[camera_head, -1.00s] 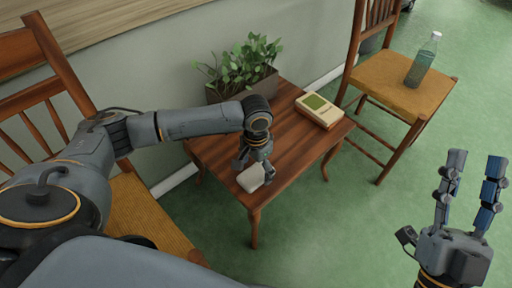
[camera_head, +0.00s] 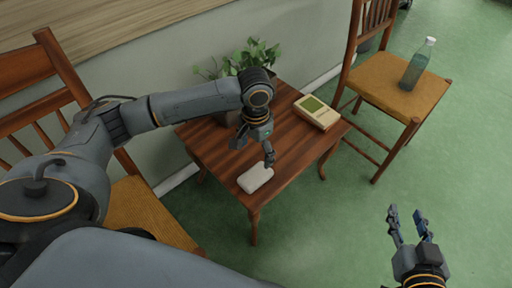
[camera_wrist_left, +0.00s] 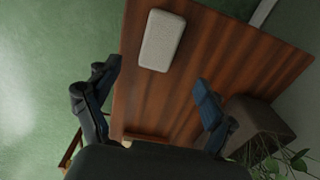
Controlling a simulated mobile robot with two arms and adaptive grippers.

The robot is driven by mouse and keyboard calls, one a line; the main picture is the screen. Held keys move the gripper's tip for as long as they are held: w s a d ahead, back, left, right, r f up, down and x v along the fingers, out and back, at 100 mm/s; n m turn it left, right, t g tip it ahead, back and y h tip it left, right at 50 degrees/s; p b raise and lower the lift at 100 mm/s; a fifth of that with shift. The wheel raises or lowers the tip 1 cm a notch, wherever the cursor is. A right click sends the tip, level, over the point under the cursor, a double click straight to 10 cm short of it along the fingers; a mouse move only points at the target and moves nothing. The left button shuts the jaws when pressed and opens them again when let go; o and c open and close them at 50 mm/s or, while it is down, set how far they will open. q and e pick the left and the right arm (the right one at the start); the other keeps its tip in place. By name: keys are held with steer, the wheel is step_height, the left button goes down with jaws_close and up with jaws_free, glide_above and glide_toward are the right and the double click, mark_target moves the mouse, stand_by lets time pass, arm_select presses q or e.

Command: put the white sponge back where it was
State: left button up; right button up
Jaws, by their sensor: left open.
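The white sponge (camera_head: 255,178) lies flat on the wooden table (camera_head: 215,157), close to its front corner. It also shows in the left wrist view (camera_wrist_left: 162,41), beyond my fingertips and clear of them. My left gripper (camera_head: 254,152) is open and empty above the table, a little behind the sponge; its spread fingers show in the left wrist view (camera_wrist_left: 155,88). My right gripper (camera_head: 407,220) is over the green floor at the lower right, its two fingers apart with nothing between them.
A cream handheld device (camera_head: 316,112) lies on the table's right part. A potted plant (camera_head: 248,55) stands at the back, partly hidden by my left arm. A chair (camera_head: 398,85) on the right holds a bottle (camera_head: 417,64). Another chair (camera_head: 150,212) stands at left.

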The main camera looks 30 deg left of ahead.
arm_select(q)
steer(key=s+d+f+m+t+h, duration=0.1)
steer(key=s+d+t+h, duration=0.15)
steer(key=d, duration=0.65)
steer(key=s+d+m+t+h, duration=0.15)
steer(key=d+h, duration=0.25)
steer(key=d, duration=0.5)
steer(key=s+a+r+n+t+y, duration=0.2)
steer(key=a+r+n+t+y, duration=0.1)
steer(key=a+r+t, duration=0.5)
steer(key=shift+a+n+t, duration=0.35)
steer(key=shift+a+t, duration=0.45)
steer(key=shift+a, duration=0.3)
steer(key=shift+f+y, duration=0.1)
steer(key=shift+y, duration=0.15)
